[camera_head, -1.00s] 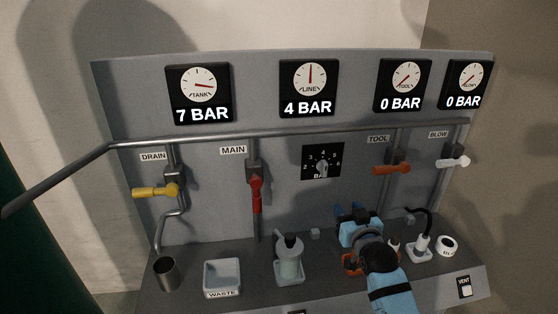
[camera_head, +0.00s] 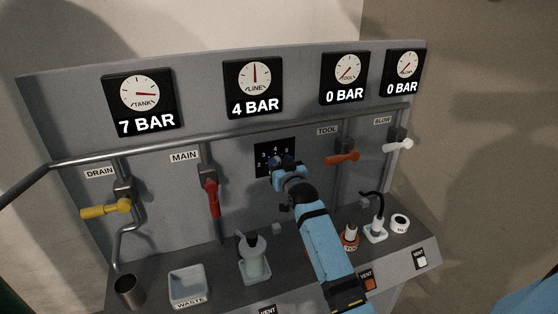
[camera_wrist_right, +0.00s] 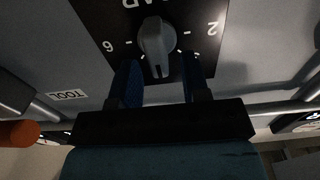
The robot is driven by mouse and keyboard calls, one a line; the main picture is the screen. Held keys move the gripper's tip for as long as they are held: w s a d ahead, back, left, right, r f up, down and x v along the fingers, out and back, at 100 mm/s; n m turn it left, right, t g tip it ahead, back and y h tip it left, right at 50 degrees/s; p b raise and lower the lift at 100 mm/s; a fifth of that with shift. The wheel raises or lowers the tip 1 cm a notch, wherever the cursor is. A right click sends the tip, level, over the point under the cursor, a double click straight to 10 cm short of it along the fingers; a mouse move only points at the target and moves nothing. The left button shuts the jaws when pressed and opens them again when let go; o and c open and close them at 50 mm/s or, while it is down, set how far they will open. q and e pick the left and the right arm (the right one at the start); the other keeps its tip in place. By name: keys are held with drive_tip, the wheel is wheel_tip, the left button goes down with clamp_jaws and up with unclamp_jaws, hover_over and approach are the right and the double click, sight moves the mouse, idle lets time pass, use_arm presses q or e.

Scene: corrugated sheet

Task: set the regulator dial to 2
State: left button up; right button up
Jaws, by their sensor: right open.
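The regulator dial plate (camera_head: 264,150) is black with white numbers on the grey panel, partly hidden by my right gripper in the head view. In the right wrist view, upside down, its grey knob (camera_wrist_right: 157,38) shows between the numbers 6 and 2. My right gripper (camera_head: 284,163) is open in front of the dial. In the wrist view its blue fingers (camera_wrist_right: 161,82) stand on either side of the knob's lower end, with nothing clearly gripped. The LINE gauge (camera_head: 253,88) reads 4 BAR. My left gripper is not in view.
The red MAIN lever (camera_head: 211,196) is left of the dial, and the orange TOOL lever (camera_head: 342,157) is right. A pipe (camera_head: 230,134) crosses above the dial. A bottle (camera_head: 254,258), waste tray (camera_head: 188,286) and metal cup (camera_head: 129,290) stand on the ledge.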

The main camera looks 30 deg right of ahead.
drive_tip(key=shift+w+d, duration=0.15)
drive_tip(key=shift+w, duration=0.35)
clamp_jaws()
